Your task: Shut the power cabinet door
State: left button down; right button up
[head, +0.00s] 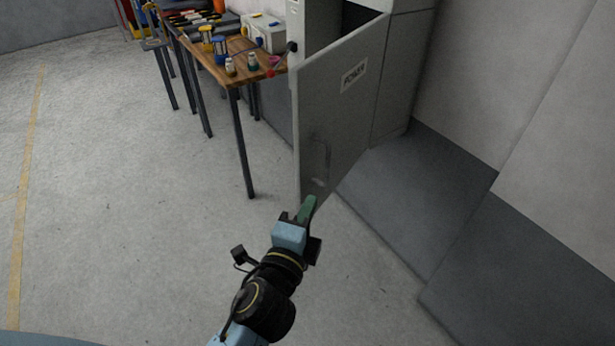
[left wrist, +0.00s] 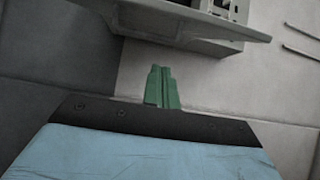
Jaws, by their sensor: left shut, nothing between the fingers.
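The power cabinet (head: 395,70) is a grey upright box against the wall. Its door (head: 335,125), with a "POWER" label, stands open and swung out toward me, showing the dark inside at the top. My left gripper (head: 308,203) has green fingers and is shut and empty. In the head view its tips show just below the lower edge of the door; whether they touch it I cannot tell. In the left wrist view the green fingers (left wrist: 162,88) point toward a grey panel edge (left wrist: 185,35), probably the door, with a gap of floor showing between. My right gripper is not in view.
A wooden workbench (head: 240,72) with bottles, spools and tools stands left of the cabinet, close to the door's outer edge. Dark grey floor mats (head: 410,205) lie to the right. The concrete floor (head: 120,200) at left is clear.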

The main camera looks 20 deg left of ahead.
aim_at(307, 166)
pick_arm(q)
jog(key=shift+w+a+p, duration=0.25)
jog(key=shift+w+a, duration=0.4)
jog(key=shift+w, duration=1.15)
jog(key=shift+w+a+p, duration=0.25)
jog(key=shift+w+a, duration=0.35)
jog(key=shift+w, duration=1.25)
jog(key=shift+w+a+p, duration=0.25)
jog(key=shift+w+a, duration=0.4)
jog(key=shift+w, duration=1.15)
jog(key=shift+r, duration=0.1)
